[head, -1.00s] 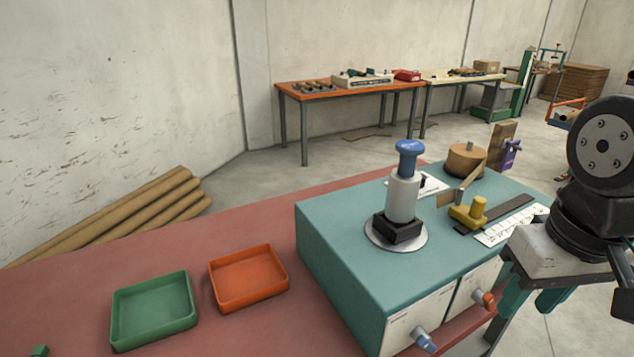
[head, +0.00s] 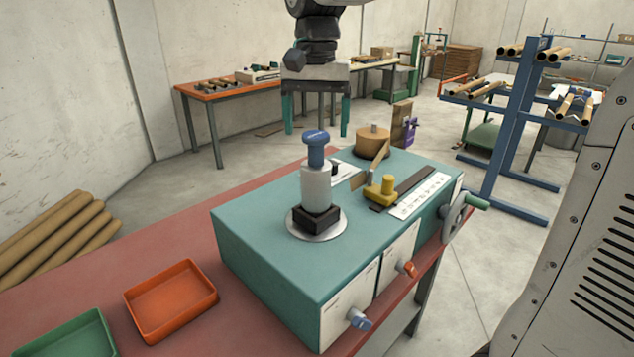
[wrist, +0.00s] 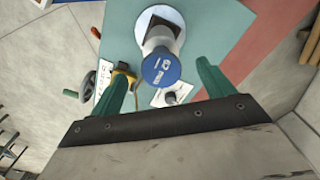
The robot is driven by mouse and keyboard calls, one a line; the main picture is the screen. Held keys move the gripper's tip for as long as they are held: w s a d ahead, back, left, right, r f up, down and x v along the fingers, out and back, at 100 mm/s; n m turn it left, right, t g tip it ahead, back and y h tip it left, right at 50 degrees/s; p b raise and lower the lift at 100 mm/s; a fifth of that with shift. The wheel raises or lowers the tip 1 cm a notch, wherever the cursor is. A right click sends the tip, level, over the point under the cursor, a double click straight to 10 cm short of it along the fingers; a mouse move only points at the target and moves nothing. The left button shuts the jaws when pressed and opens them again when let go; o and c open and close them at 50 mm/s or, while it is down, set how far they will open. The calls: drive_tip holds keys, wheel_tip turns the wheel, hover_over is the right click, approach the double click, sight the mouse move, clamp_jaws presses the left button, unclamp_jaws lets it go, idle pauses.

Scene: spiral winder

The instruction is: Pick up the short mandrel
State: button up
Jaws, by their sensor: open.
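The short mandrel (head: 316,185) is a pale grey cylinder with a blue cap, upright in a black square base on a round metal plate on the teal machine (head: 260,235). In the wrist view its blue cap (wrist: 161,69) faces the camera, with lettering too small to read surely. My gripper (head: 316,118) points down above the mandrel, with its two green fingers apart and nothing between them. In the wrist view the cap shows between the fingers. The cap looks apart from the fingers; the height gap is hard to judge.
A yellow block (head: 381,194), a tan disc (head: 372,142) and a white scale strip share the machine top. A handwheel (head: 458,218) sticks out at its right side. An orange tray (head: 170,302) and a green tray (head: 66,340) lie on the red bench.

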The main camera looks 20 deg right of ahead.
sight(316, 156)
drive_tip(key=f, duration=0.7)
drive_tip(key=shift+w+f, duration=0.2)
drive_tip(key=shift+f, duration=0.15)
drive_tip(key=c, duration=1.7)
drive_tip(key=shift+r, duration=0.1)
